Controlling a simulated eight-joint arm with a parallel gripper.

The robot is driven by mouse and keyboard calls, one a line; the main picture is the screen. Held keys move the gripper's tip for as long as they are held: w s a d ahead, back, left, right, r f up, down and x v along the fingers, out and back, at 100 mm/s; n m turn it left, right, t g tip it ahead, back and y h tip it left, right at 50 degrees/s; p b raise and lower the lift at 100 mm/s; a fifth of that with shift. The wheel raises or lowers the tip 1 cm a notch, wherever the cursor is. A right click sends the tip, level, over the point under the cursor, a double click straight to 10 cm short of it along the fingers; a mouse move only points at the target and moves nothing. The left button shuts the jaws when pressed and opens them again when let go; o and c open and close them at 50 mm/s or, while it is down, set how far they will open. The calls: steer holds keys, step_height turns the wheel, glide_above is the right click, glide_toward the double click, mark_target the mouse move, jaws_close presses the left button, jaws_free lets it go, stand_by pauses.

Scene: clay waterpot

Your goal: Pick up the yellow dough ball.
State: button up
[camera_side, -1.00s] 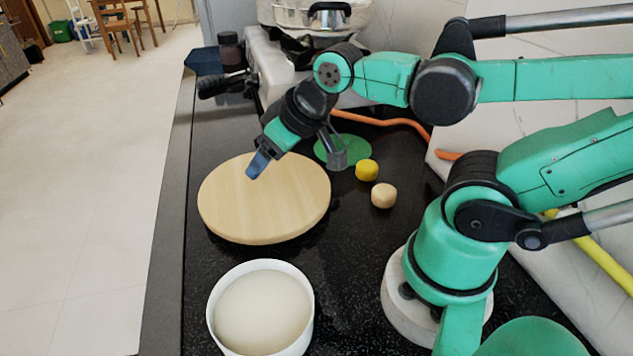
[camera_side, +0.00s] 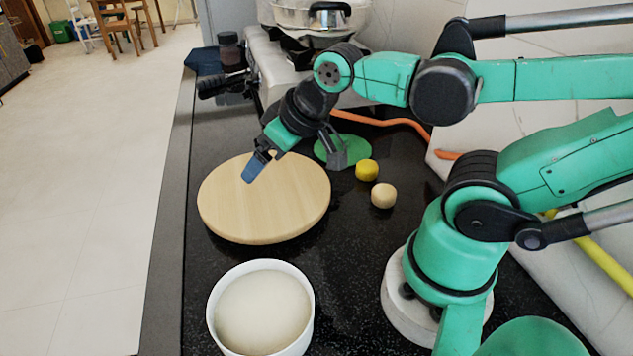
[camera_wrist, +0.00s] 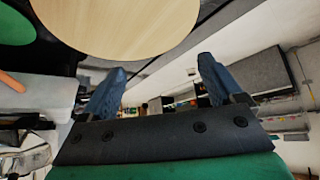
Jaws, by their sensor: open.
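The yellow dough ball (camera_side: 367,170) sits on the black counter, right of the round wooden board, in the side view. It is not visible in the wrist view. My gripper (camera_side: 250,172) is above the wooden board, well to the left of the yellow ball. In the wrist view its two blue fingers (camera_wrist: 160,80) stand apart with nothing between them. The gripper is open and empty.
A beige dough ball (camera_side: 383,195) sits just beside the yellow one. The wooden board (camera_side: 290,215), a green disc (camera_side: 322,150) and a white bowl of dough (camera_side: 213,310) are nearby. An orange hose (camera_side: 400,122) runs behind. The counter right of the board's front is clear.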

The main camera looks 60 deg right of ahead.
mark_target(368, 164)
steer(key=d+f+m+g, duration=0.1)
steer(key=d+m, duration=0.3)
steer(key=m, duration=0.2)
steer(key=s+d+f+m+g+h, duration=0.1)
steer(key=d+m+g, duration=0.1)
steer(key=d+m, duration=0.3)
steer(key=d+f+m+g, duration=0.1)
steer(key=d+m, duration=0.3)
steer(key=m, duration=0.3)
steer(key=shift+s+d+f+m+h, duration=0.15)
steer(key=shift+d+m+h, duration=0.15)
steer(key=shift+m, duration=0.1)
steer(key=s+d+f+m+g, duration=0.1)
steer(key=s+d+m, duration=0.1)
steer(key=m, duration=0.2)
steer(key=s+d+f+m+g+y, duration=0.1)
steer(key=s+d+f+m, duration=0.1)
steer(key=m, duration=0.3)
steer(key=s+d+f+m+g, duration=0.1)
steer(key=d+m, duration=0.3)
steer(key=m, duration=0.1)
steer(key=shift+s+d+f+y, duration=0.1)
steer(key=shift+s+f+y, duration=0.1)
steer(key=shift+s+y, duration=0.15)
steer(key=shift+s+d+f+m, duration=0.1)
steer(key=shift+s+f+m, duration=0.05)
steer(key=shift+f+m, duration=0.15)
steer(key=shift+f, duration=2.55)
steer(key=c, duration=1.3)
